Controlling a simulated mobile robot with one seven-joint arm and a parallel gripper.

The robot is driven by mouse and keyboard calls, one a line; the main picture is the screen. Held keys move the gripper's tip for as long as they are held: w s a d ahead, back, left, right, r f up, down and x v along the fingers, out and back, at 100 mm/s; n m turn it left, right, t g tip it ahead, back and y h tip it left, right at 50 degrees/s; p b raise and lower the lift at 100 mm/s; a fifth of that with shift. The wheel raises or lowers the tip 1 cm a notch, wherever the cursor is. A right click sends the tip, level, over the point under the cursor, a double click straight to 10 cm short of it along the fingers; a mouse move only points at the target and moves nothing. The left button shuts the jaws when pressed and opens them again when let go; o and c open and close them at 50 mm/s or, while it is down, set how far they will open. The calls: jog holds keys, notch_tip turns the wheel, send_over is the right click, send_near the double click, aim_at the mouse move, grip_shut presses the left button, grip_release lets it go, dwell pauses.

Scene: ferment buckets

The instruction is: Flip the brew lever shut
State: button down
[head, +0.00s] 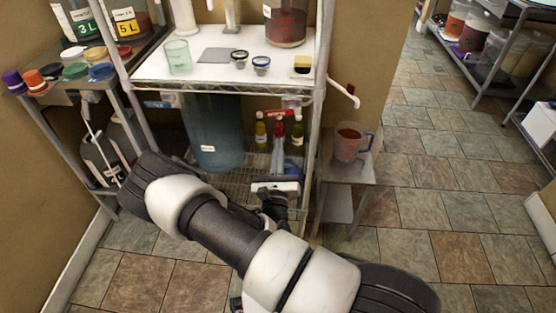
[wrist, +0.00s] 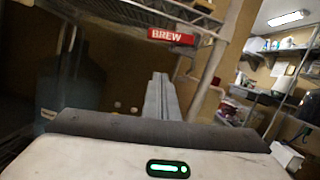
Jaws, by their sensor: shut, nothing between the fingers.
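A red label reading BREW (wrist: 171,36) sits on the edge of the wire shelf in the wrist view, above and beyond my fingertips. A white pipe with a small dark red handle (head: 349,89) sticks out at the right shelf post in the head view. I cannot tell for sure that this handle is the brew lever, or which way it is set. My gripper (wrist: 160,78) is shut and empty, pointing toward the shelf below the label.
A measuring jug (head: 349,143) with red liquid stands on a small side table (head: 347,170) right of the rack. A large blue-tinted container (head: 212,130) and several bottles (head: 279,140) stand on the lower shelf. The tiled floor (head: 440,180) at right is clear.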

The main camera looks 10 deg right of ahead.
aim_at(280, 111)
jog(key=w+r, duration=0.4)
jog(key=r, duration=0.1)
jog(key=shift+d+b, duration=0.2)
jog(key=shift+b, duration=0.15)
